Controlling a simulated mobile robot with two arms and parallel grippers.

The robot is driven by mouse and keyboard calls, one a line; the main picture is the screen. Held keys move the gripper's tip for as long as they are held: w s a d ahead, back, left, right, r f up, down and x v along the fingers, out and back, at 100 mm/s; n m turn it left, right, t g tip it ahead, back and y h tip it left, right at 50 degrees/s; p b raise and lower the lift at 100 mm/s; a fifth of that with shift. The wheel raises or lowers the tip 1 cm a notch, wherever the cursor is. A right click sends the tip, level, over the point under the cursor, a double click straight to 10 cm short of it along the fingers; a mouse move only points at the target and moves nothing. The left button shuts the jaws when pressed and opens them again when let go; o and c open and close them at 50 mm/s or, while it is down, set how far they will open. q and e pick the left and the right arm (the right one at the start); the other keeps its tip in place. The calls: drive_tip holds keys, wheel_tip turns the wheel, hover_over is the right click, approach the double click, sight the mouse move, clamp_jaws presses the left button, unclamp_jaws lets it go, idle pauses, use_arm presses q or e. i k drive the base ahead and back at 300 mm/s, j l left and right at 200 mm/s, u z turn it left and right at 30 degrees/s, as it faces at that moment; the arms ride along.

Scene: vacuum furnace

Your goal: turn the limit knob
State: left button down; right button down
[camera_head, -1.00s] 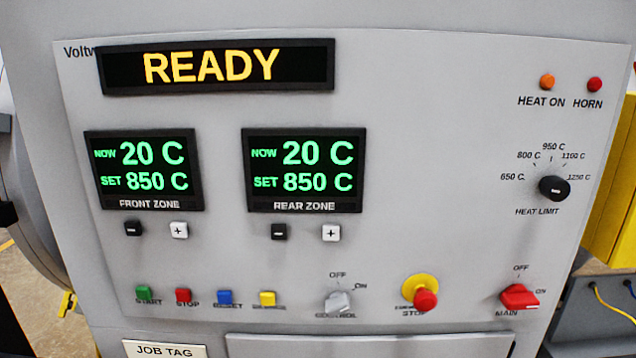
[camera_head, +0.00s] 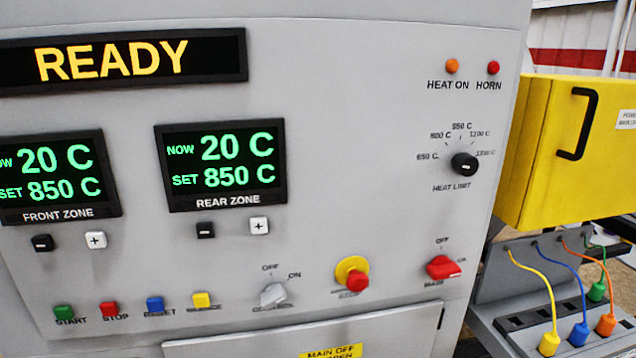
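The black heat limit knob (camera_head: 464,164) is on the right part of the grey control panel (camera_head: 340,120). Its scale runs from 650 C on the left over 800, 950 and 1100 C to 1250 C on the right. A small white mark on the knob lies toward the right, near the 1250 C side. Neither of my grippers is in view, and nothing touches the knob.
The READY display (camera_head: 120,62) and the rear zone display (camera_head: 221,166) are left of the knob. Below are the red stop button (camera_head: 355,281) and the red main switch (camera_head: 443,267). A yellow box (camera_head: 540,150) stands right of the panel, above several coloured plugs (camera_head: 578,331).

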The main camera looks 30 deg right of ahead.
sight(465, 164)
drive_tip(key=z, duration=1.65)
drive_tip(key=u, duration=2.15)
drive_tip(key=i+j, duration=0.3)
drive_tip(key=i+z, duration=0.15)
drive_tip(key=z, duration=1.4)
